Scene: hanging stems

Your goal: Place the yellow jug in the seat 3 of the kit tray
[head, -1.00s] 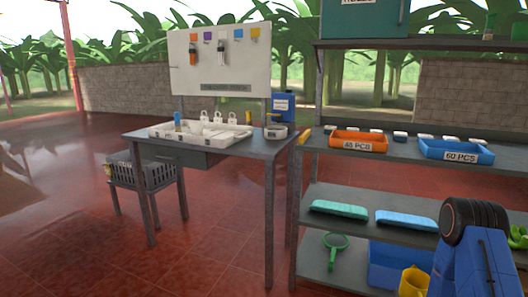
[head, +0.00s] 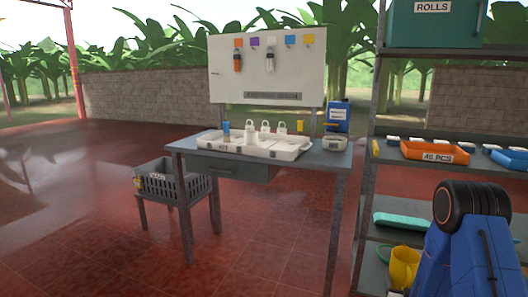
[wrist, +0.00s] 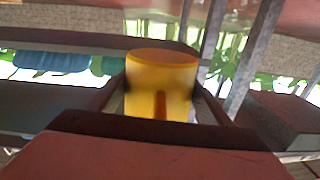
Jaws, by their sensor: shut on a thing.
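The yellow jug (wrist: 160,75) sits between the two dark fingers of my gripper (wrist: 161,100) in the wrist view; the gripper is shut on it. In the head view the jug (head: 404,268) shows at the lower right, beside my blue arm, which hides part of it. My gripper itself cannot be made out there. The white kit tray (head: 262,150) lies on the grey table, well away from the jug. Several white pieces and a small blue one stand in or behind it. Its seat numbers are too small to read.
The grey table (head: 335,160) has a board (head: 267,90) with hanging tags behind it. A grey crate (head: 175,185) stands at its left. The shelf rack (head: 365,215) at right holds an orange bin (head: 435,153) and a teal pack (head: 405,222). Red floor is free in front.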

